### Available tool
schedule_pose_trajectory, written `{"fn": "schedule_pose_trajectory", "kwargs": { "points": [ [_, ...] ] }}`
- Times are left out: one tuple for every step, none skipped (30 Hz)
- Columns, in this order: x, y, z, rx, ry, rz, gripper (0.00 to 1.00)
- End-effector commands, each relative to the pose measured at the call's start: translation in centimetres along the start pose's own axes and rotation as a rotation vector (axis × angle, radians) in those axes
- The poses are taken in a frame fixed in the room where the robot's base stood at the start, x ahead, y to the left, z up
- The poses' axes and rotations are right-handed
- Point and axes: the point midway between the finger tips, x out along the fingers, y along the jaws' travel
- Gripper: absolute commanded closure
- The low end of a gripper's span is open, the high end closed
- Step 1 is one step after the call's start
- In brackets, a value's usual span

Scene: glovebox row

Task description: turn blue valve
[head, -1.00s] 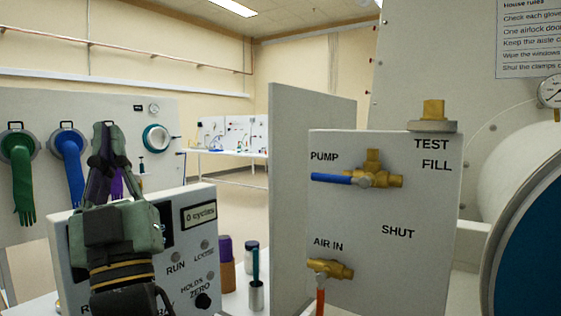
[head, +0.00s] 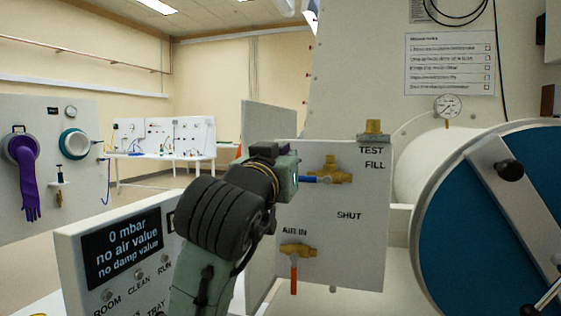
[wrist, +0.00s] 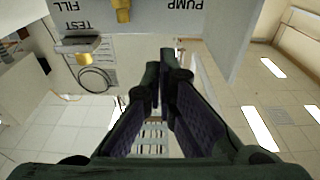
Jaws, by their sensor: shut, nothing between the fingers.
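The blue valve is a blue lever (head: 316,180) on a brass body (head: 333,172), in the upper part of a pale panel in the head view. The lever lies level, pointing left. My gripper covers its left end from view, and I cannot tell whether they touch.
A second brass valve with an orange lever (head: 294,275) hanging down sits lower on the panel, by AIR IN. A grey plate (head: 268,118) stands at the panel's left. A display box (head: 122,245) is at lower left, a large blue round door (head: 450,215) at right.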

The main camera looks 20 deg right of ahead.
Motion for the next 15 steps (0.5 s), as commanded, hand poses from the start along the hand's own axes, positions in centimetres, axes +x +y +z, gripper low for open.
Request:
{"fn": "schedule_pose_trajectory", "kwargs": {
  "points": [
    [0.7,0.0,-0.1,-0.002,-0.003,0.000,1.00],
    [1.1,0.0,-0.1,-0.002,-0.004,0.000,1.00],
    [1.7,0.0,-0.2,-0.002,-0.003,0.001,1.00],
    [2.3,0.0,-0.2,-0.002,-0.004,0.000,1.00],
    [2.9,-0.1,-0.3,-0.002,-0.004,-0.001,1.00],
    [3.8,-0.1,-0.3,-0.002,-0.004,-0.001,1.00],
    [4.4,-0.1,-0.3,-0.002,-0.004,-0.001,1.00],
    [5.1,-0.1,-0.3,-0.001,-0.003,-0.001,1.00],
    [6.0,-0.1,-0.4,-0.002,-0.002,-0.002,1.00],
    [6.6,-0.1,-0.4,-0.001,-0.003,-0.002,1.00],
    [7.3,-0.1,-0.4,-0.002,-0.003,-0.001,1.00],
    [8.2,-0.1,-0.4,-0.003,-0.002,-0.001,1.00],
    [8.8,-0.1,-0.4,-0.002,-0.003,-0.002,1.00],
    [9.4,-0.1,-0.4,-0.002,-0.002,-0.002,1.00],
    [9.6,-0.2,0.2,-0.001,-0.001,-0.003,1.00]
  ]
}}
